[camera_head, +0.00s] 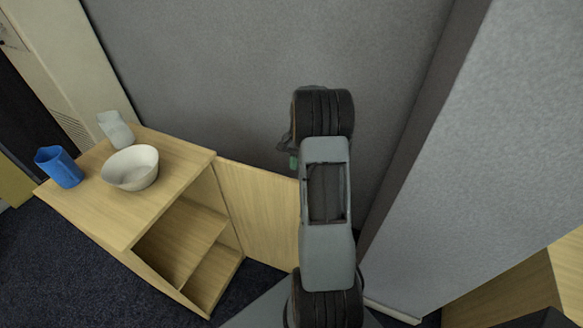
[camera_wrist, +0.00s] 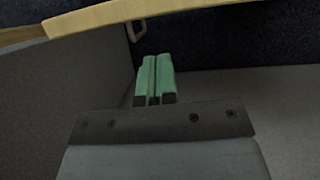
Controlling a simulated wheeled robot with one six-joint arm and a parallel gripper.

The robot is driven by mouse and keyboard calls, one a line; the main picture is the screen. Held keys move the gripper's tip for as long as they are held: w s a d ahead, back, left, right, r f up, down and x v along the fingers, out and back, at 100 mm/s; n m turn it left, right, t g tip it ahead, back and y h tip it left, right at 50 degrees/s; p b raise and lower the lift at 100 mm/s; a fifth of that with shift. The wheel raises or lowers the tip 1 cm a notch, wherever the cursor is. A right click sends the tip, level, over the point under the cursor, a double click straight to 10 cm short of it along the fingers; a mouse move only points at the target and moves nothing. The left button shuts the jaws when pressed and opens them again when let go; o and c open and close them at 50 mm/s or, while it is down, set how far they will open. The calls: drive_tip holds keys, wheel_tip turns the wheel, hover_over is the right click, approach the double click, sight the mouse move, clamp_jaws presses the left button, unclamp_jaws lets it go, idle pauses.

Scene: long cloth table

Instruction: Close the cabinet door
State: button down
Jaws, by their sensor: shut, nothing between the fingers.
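The wooden cabinet (camera_head: 150,215) stands at the left in the head view, its front open on inner shelves. Its door (camera_head: 258,208) is swung wide open and reaches right from the cabinet, its far end hidden behind my arm. My gripper (camera_head: 294,161) is mostly hidden by my arm in the head view, above the door's right part. In the wrist view my gripper (camera_wrist: 156,76) shows two green fingers together, with nothing between them. A pale wooden edge, likely the door (camera_wrist: 150,14), crosses the top there, with a small light handle (camera_wrist: 137,31) beside it.
On the cabinet top are a blue cup (camera_head: 59,167), a white bowl (camera_head: 131,168) and a pale cup (camera_head: 116,130). A grey wall (camera_head: 230,80) rises behind the door. A grey partition (camera_head: 480,150) stands at the right. Dark carpet (camera_head: 90,255) lies in front.

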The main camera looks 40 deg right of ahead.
drive_tip(key=shift+s+a+r, duration=0.1)
drive_tip(key=shift+s+a, duration=0.3)
drive_tip(key=shift+a, duration=0.25)
drive_tip(key=shift+s+a+r, duration=0.1)
drive_tip(key=shift+s+a, duration=0.25)
drive_tip(key=shift+a, duration=0.3)
drive_tip(key=shift+f, duration=0.1)
